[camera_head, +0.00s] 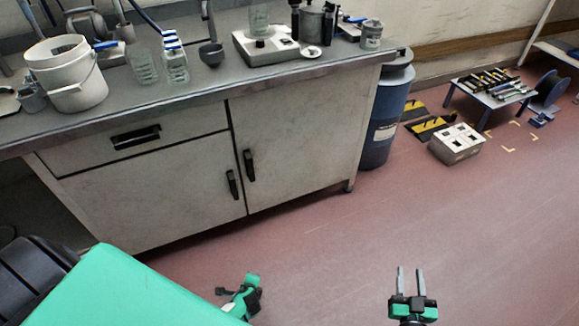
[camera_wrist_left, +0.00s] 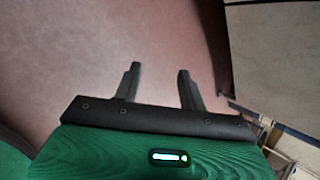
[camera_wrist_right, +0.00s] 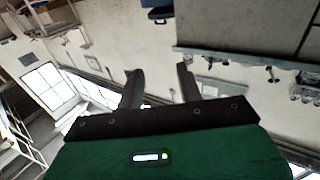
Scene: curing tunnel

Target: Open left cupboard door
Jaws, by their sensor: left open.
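The left cupboard door (camera_head: 150,200) is a pale panel under a drawer in the workbench, and it looks closed. Its black upright handle (camera_head: 232,184) is near the door's right edge. The left gripper (camera_wrist_left: 158,68) has its two fingers apart with nothing between them. In the head view the end of my left arm is below the cupboard, apart from the handle, and its fingers are hard to make out. My right gripper (camera_head: 410,268) is open and empty over the floor, right of the cupboard; its parted fingers also show in the right wrist view (camera_wrist_right: 158,70).
The right cupboard door (camera_head: 295,145) with its own black handle (camera_head: 249,165) looks closed. A drawer (camera_head: 85,160) is above the left door. A blue barrel (camera_head: 384,125) stands by the bench's right end. A grey box (camera_head: 456,150) is farther right. The red floor (camera_head: 330,250) in front is clear.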

